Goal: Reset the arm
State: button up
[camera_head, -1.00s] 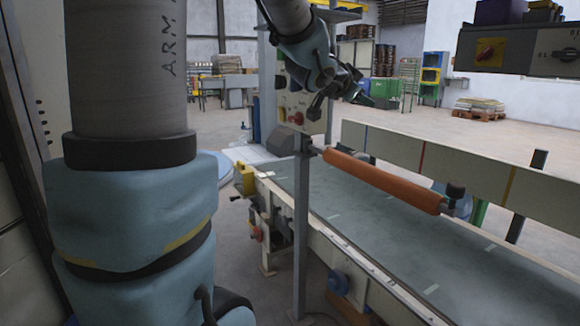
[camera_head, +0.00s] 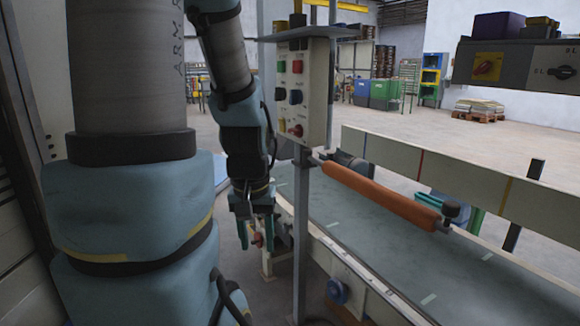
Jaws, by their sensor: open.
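My gripper (camera_head: 257,238) hangs from my arm left of the middle of the view. Its fingers point down and stand apart, with nothing seen between them. My forearm comes down from the top, to the left of the control box (camera_head: 305,90). The gripper is left of the grey post (camera_head: 301,230) and in front of the conveyor's near end. My larger arm links fill the left side of the view.
The conveyor belt (camera_head: 385,245) runs to the lower right, with an orange roller (camera_head: 380,195) across it and a pale side rail (camera_head: 445,175) behind. A switch panel (camera_head: 520,65) hangs at upper right.

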notch_tip(320, 180, up, 15)
jog(key=p, duration=1.3)
